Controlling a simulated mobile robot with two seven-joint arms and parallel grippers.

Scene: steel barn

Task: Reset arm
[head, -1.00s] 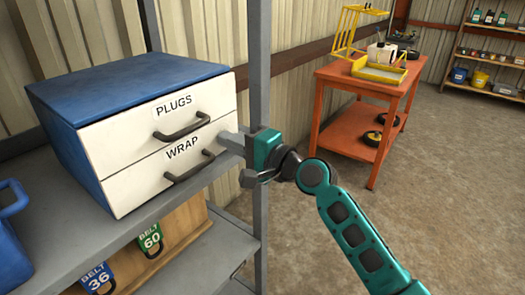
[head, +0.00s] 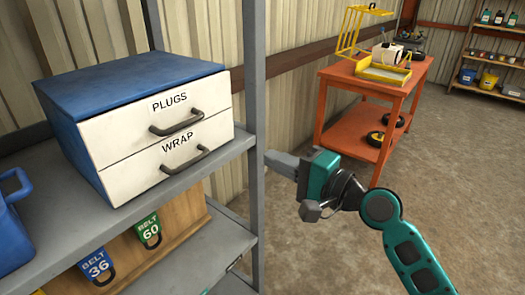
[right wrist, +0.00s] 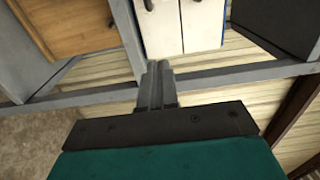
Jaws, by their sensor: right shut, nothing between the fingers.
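In the right wrist view the closed fingers (right wrist: 157,86) point toward the shelf frame and the white drawer fronts (right wrist: 183,25). The blue drawer box (head: 130,85) stands on the upper shelf, with its PLUGS and WRAP drawers both closed. My left gripper is not in view.
The grey shelf post (head: 256,120) is close beside the right gripper. Tags marked BELT 36 (head: 97,265) and BELT 60 (head: 148,231) hang below the shelf. A blue container (head: 12,225) is at the left edge. An orange cart (head: 345,125) stands behind; bare floor lies at right.

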